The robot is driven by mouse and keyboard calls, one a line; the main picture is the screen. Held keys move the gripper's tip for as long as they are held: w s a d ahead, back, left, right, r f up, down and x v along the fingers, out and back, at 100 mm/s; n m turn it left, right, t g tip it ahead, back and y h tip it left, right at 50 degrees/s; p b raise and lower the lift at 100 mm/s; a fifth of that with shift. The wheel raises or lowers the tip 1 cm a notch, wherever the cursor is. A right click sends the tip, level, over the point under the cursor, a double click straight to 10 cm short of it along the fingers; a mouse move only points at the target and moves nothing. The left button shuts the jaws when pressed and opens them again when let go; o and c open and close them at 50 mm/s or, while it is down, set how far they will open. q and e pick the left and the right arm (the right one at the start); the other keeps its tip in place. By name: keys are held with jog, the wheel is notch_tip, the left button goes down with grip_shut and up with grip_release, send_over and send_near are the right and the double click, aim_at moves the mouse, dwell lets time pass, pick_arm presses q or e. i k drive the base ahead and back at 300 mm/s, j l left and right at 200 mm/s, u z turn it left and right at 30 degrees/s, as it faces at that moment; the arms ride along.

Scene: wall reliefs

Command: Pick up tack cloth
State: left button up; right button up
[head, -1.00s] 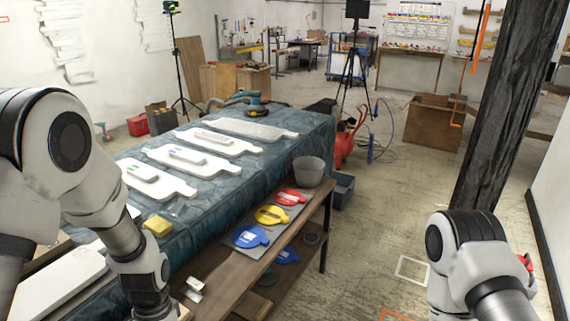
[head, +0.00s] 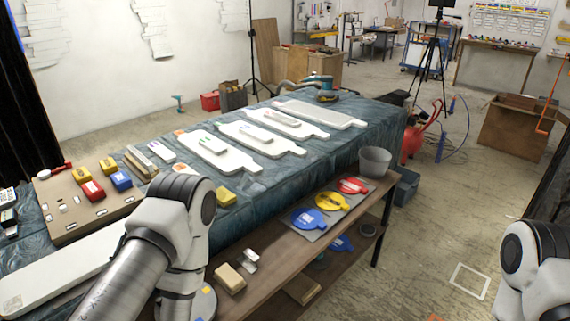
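A small yellow folded piece (head: 226,196), which looks like the tack cloth, lies on the blue-covered table near its front edge. I cannot read any label on it. My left arm stands just in front and to the left of it, and the yellow piece shows beside the arm's upper joint. Neither of my grippers is in the head view; only arm links show, on the left and at the lower right.
White panels (head: 219,152) lie across the table. A board (head: 75,205) with yellow, red and blue blocks is at left. A lower wooden shelf (head: 285,255) holds a tan block (head: 230,278), coloured discs (head: 331,201) and a grey bucket (head: 375,161).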

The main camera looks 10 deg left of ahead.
aim_at(226, 198)
jog(key=u, duration=0.85)
